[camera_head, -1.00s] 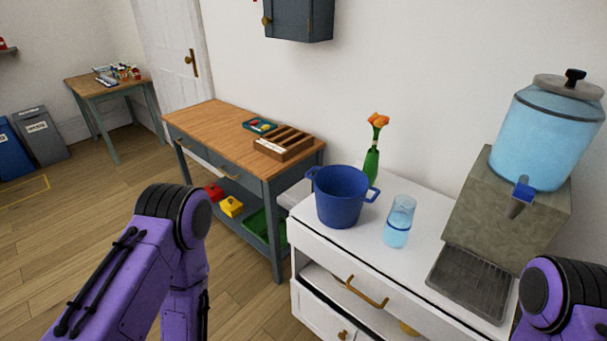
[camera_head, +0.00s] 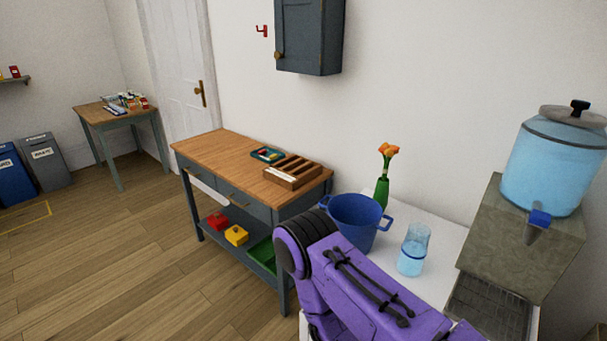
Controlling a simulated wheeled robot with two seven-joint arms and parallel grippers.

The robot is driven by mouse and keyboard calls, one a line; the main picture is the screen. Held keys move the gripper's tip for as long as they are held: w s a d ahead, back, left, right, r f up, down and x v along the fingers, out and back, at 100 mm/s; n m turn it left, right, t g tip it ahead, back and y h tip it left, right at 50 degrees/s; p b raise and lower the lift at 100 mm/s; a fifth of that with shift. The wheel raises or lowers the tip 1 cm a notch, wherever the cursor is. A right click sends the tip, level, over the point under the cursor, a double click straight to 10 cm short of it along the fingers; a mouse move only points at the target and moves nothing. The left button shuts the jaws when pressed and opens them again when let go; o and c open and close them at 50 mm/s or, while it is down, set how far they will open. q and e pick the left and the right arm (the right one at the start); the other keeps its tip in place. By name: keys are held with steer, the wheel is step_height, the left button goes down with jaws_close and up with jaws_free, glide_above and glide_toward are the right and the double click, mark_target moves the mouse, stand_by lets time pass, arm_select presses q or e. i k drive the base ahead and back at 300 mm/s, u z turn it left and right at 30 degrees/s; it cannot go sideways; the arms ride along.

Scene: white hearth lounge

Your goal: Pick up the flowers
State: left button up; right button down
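The orange flowers (camera_head: 388,150) stand upright in a slim green vase (camera_head: 382,190) on the white cabinet (camera_head: 440,240), close to the wall. The blue pot (camera_head: 352,215) stands just in front of the vase and hides its lower part. One purple arm of mine comes in from the lower right and bends in front of the pot and cabinet. Neither gripper is in view, and nothing in view touches the flowers.
A glass of water (camera_head: 413,250) stands right of the pot. A water dispenser (camera_head: 545,170) stands farther right. A wooden-topped table (camera_head: 215,150) with a wooden tray (camera_head: 292,172) is to the left. A grey wall cabinet (camera_head: 310,35) hangs above.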

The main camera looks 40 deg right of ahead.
mark_target(388, 150)
steer(key=u, duration=0.3)
steer(key=i, duration=1.5)
steer(key=z, duration=3.2)
